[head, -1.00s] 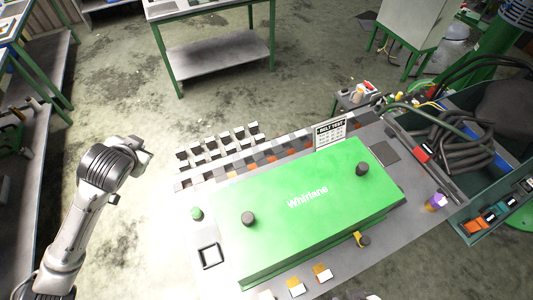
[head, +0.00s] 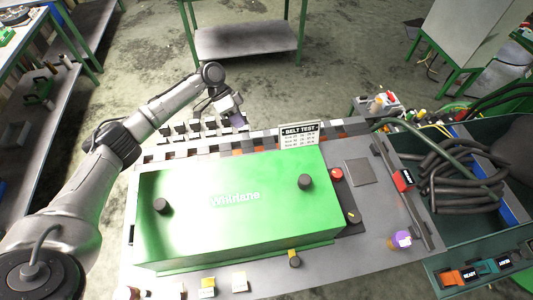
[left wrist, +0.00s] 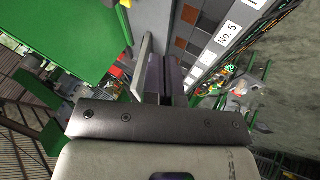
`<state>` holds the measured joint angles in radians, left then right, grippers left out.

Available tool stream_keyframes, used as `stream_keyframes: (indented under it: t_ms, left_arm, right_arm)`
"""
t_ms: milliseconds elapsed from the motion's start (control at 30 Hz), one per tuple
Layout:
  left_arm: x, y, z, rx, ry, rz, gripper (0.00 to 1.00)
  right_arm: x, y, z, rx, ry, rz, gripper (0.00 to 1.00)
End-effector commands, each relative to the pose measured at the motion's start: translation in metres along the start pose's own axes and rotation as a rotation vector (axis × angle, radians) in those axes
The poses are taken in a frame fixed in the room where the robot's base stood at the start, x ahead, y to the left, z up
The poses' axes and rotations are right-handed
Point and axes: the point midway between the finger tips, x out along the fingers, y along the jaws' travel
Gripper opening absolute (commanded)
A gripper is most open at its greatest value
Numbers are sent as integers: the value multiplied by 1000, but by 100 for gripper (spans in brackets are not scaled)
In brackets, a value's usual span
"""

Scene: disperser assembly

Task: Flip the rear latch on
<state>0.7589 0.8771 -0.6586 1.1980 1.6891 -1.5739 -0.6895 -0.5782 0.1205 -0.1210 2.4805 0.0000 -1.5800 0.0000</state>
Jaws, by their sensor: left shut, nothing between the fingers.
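The green "Whirlane" cover (head: 235,205) lies on the grey bench, with two black knobs on top. A small yellow-and-black latch (head: 294,259) shows at its near edge. The rear latch cannot be made out; the far side of the cover is hidden in the head view. My left gripper (head: 238,119) is above the checkered strip behind the cover, shut and empty. In the left wrist view its dark fingers (left wrist: 172,76) are together, with the green cover (left wrist: 65,40) to their left and a thin grey plate (left wrist: 145,65) close beside them. My right gripper is out of view.
A "BELT TEST" sign (head: 299,135) stands behind the cover, right of my left gripper. A red button (head: 337,174) and a purple-topped item (head: 401,240) are to the right. A green bin (head: 457,250) holds black hoses (head: 460,175). A "No. 5" label (left wrist: 230,33) shows in the wrist view.

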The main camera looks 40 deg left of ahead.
Motion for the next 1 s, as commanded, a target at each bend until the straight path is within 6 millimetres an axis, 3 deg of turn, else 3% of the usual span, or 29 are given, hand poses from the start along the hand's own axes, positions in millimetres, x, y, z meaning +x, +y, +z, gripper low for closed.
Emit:
stream_keyframes:
  t_ms: [633, 767, 1000]
  left_arm:
    - [5, 0, -1, 69, -3, -1, 0]
    - [19, 1, 0, 68, -5, 1, 0]
    - [63, 1, 0, 68, -4, 0, 0]
  right_arm:
    - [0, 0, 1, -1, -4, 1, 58]
    - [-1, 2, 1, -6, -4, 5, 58]
    - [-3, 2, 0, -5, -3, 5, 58]
